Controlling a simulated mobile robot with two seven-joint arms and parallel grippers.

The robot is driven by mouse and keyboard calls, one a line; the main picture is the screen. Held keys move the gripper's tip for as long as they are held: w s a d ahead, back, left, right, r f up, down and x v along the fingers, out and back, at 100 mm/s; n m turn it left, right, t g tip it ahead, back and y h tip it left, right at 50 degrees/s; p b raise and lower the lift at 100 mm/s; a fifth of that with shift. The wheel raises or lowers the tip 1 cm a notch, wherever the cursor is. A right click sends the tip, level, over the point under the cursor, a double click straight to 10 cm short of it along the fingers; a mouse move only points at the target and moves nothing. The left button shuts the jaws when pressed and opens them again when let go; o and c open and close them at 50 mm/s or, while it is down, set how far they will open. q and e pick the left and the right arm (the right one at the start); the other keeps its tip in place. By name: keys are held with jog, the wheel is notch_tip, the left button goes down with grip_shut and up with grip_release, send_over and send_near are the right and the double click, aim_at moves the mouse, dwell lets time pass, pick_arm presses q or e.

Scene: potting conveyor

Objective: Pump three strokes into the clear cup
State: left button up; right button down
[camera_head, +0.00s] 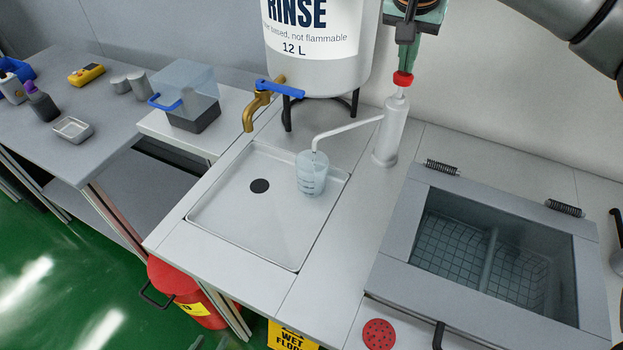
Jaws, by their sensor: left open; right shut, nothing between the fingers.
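The clear cup (312,180), with dark graduation marks, stands upright in the shallow white tray (230,235). I cannot tell how much liquid is in it. The white pump (390,130) stands upright right of the tray, and its long spout (348,130) ends over the cup's mouth. My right gripper (405,66) is shut and empty, with its tips at the pump's red top (403,78); they appear to touch. Only what look like the fingertips of my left gripper (212,343) show at the bottom edge, apart and away from the cup.
A big white rinse tank (318,70) with a brass tap (258,100) stands behind the tray. A basin with a wire basket (490,260) is at right. A clear box (185,90) and small items stand at left. The bench in front of the pump is clear.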

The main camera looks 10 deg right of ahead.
jog(key=shift+s+f, duration=0.1)
jog(key=shift+f, duration=0.5)
jog(key=shift+r+p, duration=1.6)
jog(key=shift+p, duration=0.1)
jog(key=shift+f, duration=0.15)
jog(key=shift+f+b, duration=0.8)
jog(key=shift+f, duration=0.65)
